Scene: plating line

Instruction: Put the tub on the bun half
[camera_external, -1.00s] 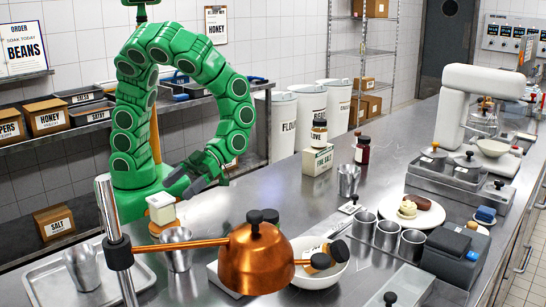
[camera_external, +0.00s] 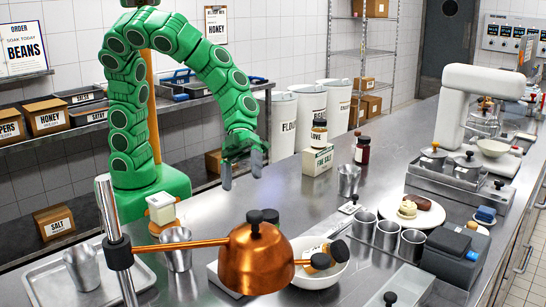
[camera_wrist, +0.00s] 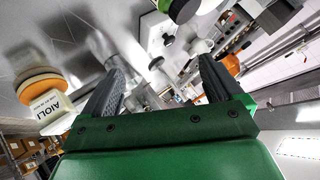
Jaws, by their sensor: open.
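The white tub (camera_external: 162,212) stands upright at the left of the counter, in front of my arm's base. A tan-orange round piece, seemingly the bun half (camera_external: 160,229), shows directly under it; the tub appears to rest on it. In the wrist view the tub (camera_wrist: 52,116), labelled AIOLI, shows upside down at the left against the orange round piece (camera_wrist: 38,88). My gripper (camera_external: 242,171) is open and empty, above the counter and to the right of the tub, clear of it. Its two fingers also show spread apart in the wrist view (camera_wrist: 160,82).
A metal cup (camera_external: 177,250) stands just in front of the tub. A copper pendant lamp (camera_external: 256,258) hides part of the front counter. Counter between tub and box is mostly clear.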

